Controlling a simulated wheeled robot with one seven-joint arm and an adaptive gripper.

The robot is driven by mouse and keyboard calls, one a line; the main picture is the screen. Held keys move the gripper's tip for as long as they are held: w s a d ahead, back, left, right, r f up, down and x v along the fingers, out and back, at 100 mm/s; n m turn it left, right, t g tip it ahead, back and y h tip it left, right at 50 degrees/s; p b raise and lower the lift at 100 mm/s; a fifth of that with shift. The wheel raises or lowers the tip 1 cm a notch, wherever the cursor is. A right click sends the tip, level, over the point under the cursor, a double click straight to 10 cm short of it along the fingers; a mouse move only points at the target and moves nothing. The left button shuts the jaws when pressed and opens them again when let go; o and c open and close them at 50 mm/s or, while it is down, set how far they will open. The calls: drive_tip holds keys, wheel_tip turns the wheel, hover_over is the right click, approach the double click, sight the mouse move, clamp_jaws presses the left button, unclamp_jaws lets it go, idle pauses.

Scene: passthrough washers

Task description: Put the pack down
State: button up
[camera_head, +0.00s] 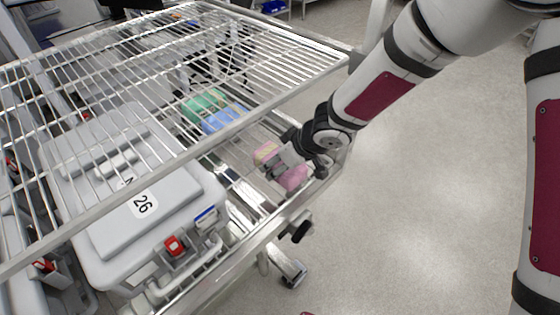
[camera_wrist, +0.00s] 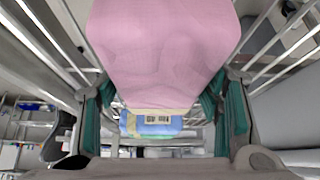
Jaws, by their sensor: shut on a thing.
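A pink wrapped pack (camera_head: 293,178) is between the fingers of my gripper (camera_head: 296,150), near the front right side of the wire rack cart, below its top shelf level. In the wrist view the pink pack (camera_wrist: 165,50) fills the upper middle, with the teal-padded fingers of my gripper (camera_wrist: 160,108) on either side. I cannot tell whether the pack's underside touches the shelf. A blue pack (camera_head: 222,119) and a green pack (camera_head: 203,103) lie behind it on the lower level, seen through the wires. The blue pack also shows in the wrist view (camera_wrist: 150,128).
The wire top shelf (camera_head: 292,52) hangs above and left of my gripper. A grey lidded container (camera_head: 108,160) marked 26 stands beneath it at the left. The cart's front rail (camera_head: 262,236) runs close to the pack. Open floor (camera_head: 430,190) lies at the right.

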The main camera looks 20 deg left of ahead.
drive_tip(key=o, duration=1.4)
drive_tip(key=shift+c, duration=0.2)
drive_tip(key=shift+r, duration=0.1)
drive_tip(key=p+v, duration=0.6)
drive_tip(key=v, duration=0.4)
drive_tip(key=shift+v, duration=0.95)
